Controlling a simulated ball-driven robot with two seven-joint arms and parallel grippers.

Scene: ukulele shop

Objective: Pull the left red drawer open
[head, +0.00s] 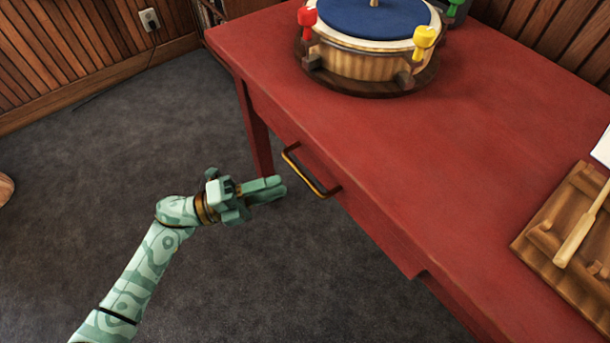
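The red desk (480,130) has a red left drawer (375,227) in the side facing me. Its front looks flush with the desk, so it appears closed. A dark bar handle with a brass-coloured grip (310,172) sticks out from it. My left gripper (282,188), pale green, is just left of the handle with its fingers pointing at it. A small gap seems to lie between the fingertips and the handle. The fingers overlap from this angle, so I cannot tell how far apart they are. My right gripper is not in view.
A round drum-like stand (370,55) with a blue top and coloured pegs is on the far part of the desk. A wooden rack (540,243) holding a pale tool lies at the right. Grey carpet (190,110) left of the desk is mostly clear.

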